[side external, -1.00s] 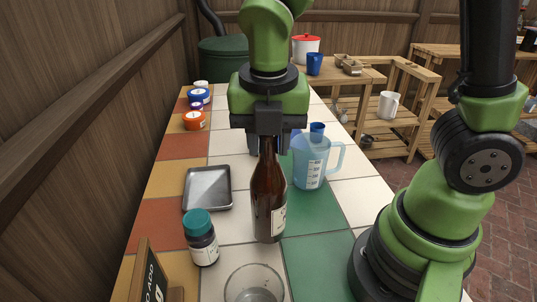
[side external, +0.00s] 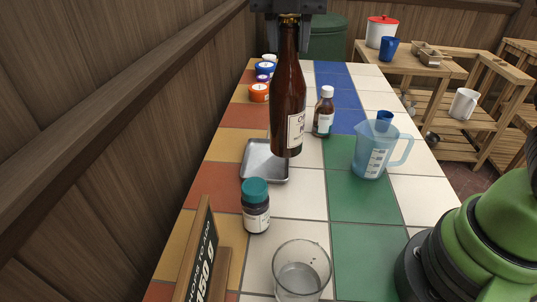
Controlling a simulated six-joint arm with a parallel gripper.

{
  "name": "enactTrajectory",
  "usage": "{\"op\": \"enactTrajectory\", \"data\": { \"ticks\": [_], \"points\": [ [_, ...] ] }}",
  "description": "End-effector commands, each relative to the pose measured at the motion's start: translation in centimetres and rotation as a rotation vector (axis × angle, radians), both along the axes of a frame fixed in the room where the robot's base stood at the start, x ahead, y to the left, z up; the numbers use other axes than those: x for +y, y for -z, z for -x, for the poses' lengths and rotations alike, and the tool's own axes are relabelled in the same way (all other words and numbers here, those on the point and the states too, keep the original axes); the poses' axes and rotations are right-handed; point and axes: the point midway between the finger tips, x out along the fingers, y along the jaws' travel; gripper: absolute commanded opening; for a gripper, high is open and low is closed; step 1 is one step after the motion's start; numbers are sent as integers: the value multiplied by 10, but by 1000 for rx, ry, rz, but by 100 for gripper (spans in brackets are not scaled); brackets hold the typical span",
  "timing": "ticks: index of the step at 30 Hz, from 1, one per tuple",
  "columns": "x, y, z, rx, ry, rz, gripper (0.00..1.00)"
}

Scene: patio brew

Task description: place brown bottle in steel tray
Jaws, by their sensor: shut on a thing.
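My gripper (side external: 289,18) is at the top edge of the view, shut on the neck of the tall brown bottle (side external: 287,95). The bottle hangs upright, with a white label on its right side. The steel tray (side external: 262,172) is a shallow, empty-looking grey tray on the tiled table. The bottle's base overlaps the tray's right part in the picture and hides some of it. The bottle looks raised off the table; its exact height over the tray is hard to tell.
A teal-capped jar (side external: 256,207) stands just in front of the tray. A small white-capped brown bottle (side external: 323,115) and a blue measuring jug (side external: 372,150) stand to the right. A glass beaker (side external: 301,270) and sign (side external: 205,255) are nearest. Lidded tubs (side external: 259,92) stand behind.

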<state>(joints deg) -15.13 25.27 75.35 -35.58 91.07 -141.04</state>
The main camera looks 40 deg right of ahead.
Motion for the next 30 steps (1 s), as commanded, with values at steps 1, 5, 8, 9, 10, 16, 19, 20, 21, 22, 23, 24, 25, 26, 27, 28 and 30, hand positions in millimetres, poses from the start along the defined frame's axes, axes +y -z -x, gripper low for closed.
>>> {"op": "enactTrajectory", "data": {
  "ticks": [1,5,8,9,10,16,19,20,21,22,23,24,25,26,27,28,30],
  "points": [
    [-1,1,-14,-1,-6,0,0],
    [-4,3,-40,-2,-31,-4,0],
    [-7,6,-54,-4,-46,-8,0],
    [-8,7,-59,-4,-53,-9,0],
    [-9,7,-61,-5,-55,-11,0],
    [-12,12,-72,-7,-69,-15,0],
    [-12,21,-73,-4,-73,-14,0],
    [-12,25,-73,-2,-73,-14,0],
    [-12,31,-72,-2,-72,-14,0],
    [-12,35,-72,-4,-74,-15,0],
    [-12,40,-72,-3,-73,-15,0],
    [-12,47,-72,-3,-73,-15,0],
    [-12,52,-73,-4,-73,-14,0],
    [-12,56,-73,-5,-73,-14,0],
    [-12,60,-72,-5,-72,-15,0],
    [-12,63,-73,-7,-72,-15,0],
    [-12,68,-73,-7,-71,-15,0]
  ]
}}
